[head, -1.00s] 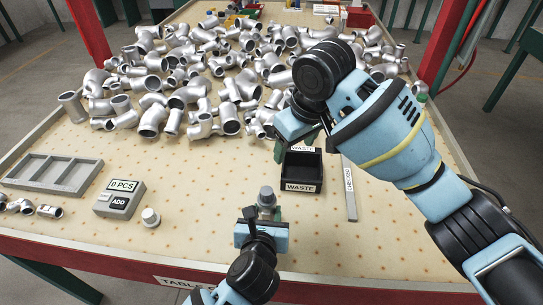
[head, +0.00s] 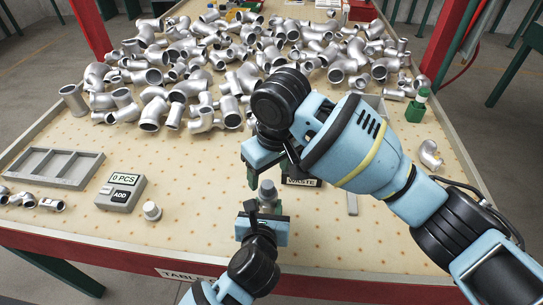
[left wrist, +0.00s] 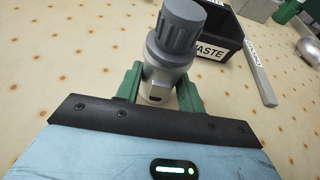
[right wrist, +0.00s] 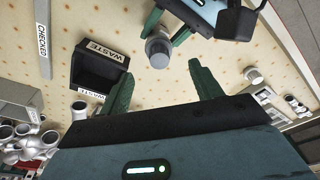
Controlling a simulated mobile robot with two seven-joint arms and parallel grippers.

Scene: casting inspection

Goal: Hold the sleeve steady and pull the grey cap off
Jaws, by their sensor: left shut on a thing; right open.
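The sleeve (left wrist: 160,78) is a light grey metal cylinder standing upright near the table's front. The darker ribbed grey cap (left wrist: 181,24) is on its top; the cap also shows in the head view (head: 267,187) and the right wrist view (right wrist: 158,52). My left gripper (left wrist: 160,92) is shut on the sleeve, with a green finger on each side. My right gripper (right wrist: 160,70) is open and empty, above the cap. The cap shows between its two green fingers in the right wrist view, apart from both. In the head view my right arm hides part of the waste bin.
The black waste bin (right wrist: 92,72) stands just behind the sleeve. A grey strip marked CHECKED (right wrist: 43,38) lies near it. A counter box (head: 121,193), a small pale cylindrical part (head: 152,210) and a compartment tray (head: 93,163) are at left. Many pipe fittings (head: 205,85) lie behind.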

